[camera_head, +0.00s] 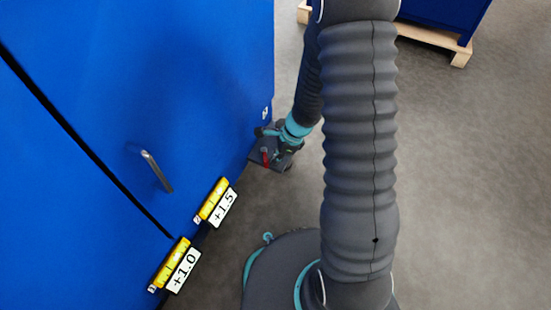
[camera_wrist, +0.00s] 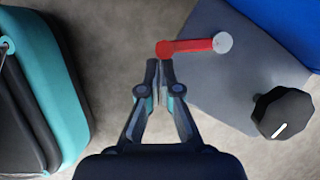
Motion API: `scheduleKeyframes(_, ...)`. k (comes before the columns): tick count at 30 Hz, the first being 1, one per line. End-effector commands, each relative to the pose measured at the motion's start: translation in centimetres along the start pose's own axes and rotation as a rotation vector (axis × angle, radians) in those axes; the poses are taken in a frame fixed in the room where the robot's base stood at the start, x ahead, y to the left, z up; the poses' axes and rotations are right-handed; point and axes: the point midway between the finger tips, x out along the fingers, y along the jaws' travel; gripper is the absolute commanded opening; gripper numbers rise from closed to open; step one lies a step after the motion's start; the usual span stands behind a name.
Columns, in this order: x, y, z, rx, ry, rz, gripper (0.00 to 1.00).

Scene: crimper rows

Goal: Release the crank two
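A crank with a red arm (camera_wrist: 190,46) and a grey round hub (camera_wrist: 222,42) sits on a grey plate (camera_wrist: 235,85) in the wrist view. In the head view its red part (camera_head: 265,155) shows small, low beside the blue cabinet. My gripper (camera_wrist: 160,68) has its fingertips close together, right at the free end of the red arm. A narrow gap shows between the fingers. I cannot tell whether they hold a crank handle there. In the head view my gripper (camera_head: 287,150) is small and partly hidden. No number marks the crank.
A black faceted knob (camera_wrist: 283,112) stands at the plate's right edge. A blue cabinet (camera_head: 140,70) with a metal handle (camera_head: 157,171) and yellow-white labels (camera_head: 218,203) fills the left. A wooden pallet (camera_head: 435,38) lies at the upper right. Grey floor (camera_head: 460,180) is clear at right.

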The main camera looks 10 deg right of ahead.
Motion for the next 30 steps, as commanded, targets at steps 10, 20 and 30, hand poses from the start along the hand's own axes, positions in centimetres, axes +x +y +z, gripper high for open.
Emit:
scheduleKeyframes(10, 0.1, 0.2, 0.3, -0.004, -0.004, 0.006, 0.00)
scheduleKeyframes(20, -2.2, 0.2, 0.6, -0.005, -0.004, 0.005, 0.00)
scheduleKeyframes(30, -7.8, 0.3, 0.6, -0.006, -0.001, 0.003, 0.00)
